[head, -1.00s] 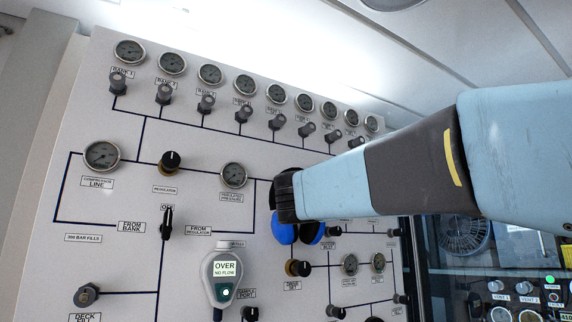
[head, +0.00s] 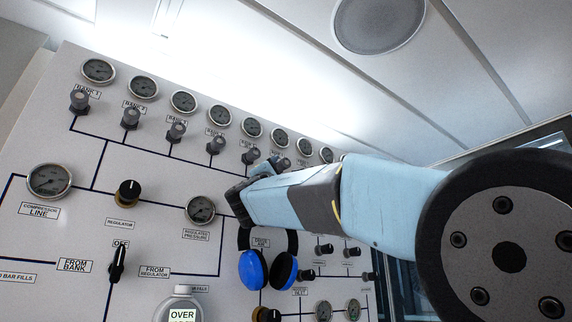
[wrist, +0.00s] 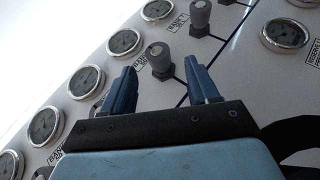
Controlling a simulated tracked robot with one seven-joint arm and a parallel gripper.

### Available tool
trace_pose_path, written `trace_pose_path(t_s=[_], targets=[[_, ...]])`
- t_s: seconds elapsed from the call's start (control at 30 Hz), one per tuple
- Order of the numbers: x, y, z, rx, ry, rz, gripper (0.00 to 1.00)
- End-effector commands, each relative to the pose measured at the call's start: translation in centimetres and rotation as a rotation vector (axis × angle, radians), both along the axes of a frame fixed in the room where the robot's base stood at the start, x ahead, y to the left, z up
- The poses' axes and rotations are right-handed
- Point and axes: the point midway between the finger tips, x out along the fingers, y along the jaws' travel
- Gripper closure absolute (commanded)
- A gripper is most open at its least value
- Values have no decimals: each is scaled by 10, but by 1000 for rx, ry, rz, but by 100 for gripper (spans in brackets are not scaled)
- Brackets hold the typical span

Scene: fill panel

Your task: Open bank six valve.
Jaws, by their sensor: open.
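The bank six valve (head: 281,163) is a small grey knob in the upper valve row, under its round gauge (head: 280,138). My arm partly covers it in the head view. My gripper (head: 243,192) is in front of the panel, below the right half of that row, its fingers hard to make out there. In the wrist view my gripper (wrist: 160,75) shows two blue fingers apart with nothing held. A grey valve knob (wrist: 160,60) appears between and beyond the fingertips, apart from them. Its bank number is not legible, so I cannot tell which valve it is.
Neighbouring knobs, such as the bank five valve (head: 250,157), sit close beside it. Blue ear defenders (head: 266,268) hang below my gripper. The regulated pressure gauge (head: 200,210) is at lower left of my gripper. A ceiling speaker (head: 378,22) is overhead.

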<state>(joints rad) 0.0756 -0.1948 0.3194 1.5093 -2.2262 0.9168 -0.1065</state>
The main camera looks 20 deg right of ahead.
Motion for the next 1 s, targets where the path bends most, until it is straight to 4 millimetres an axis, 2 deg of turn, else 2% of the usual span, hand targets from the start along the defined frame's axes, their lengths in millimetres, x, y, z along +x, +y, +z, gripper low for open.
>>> trace_pose_path(t_s=[0.3, 0.5, 0.93, 1.0], targets=[[34, -25, 35, 2, 0, 2, 40], [45, -33, 50, 1, 0, 3, 40], [50, -36, 54, 1, 0, 6, 40], [50, -36, 54, 1, 0, 6, 46]])
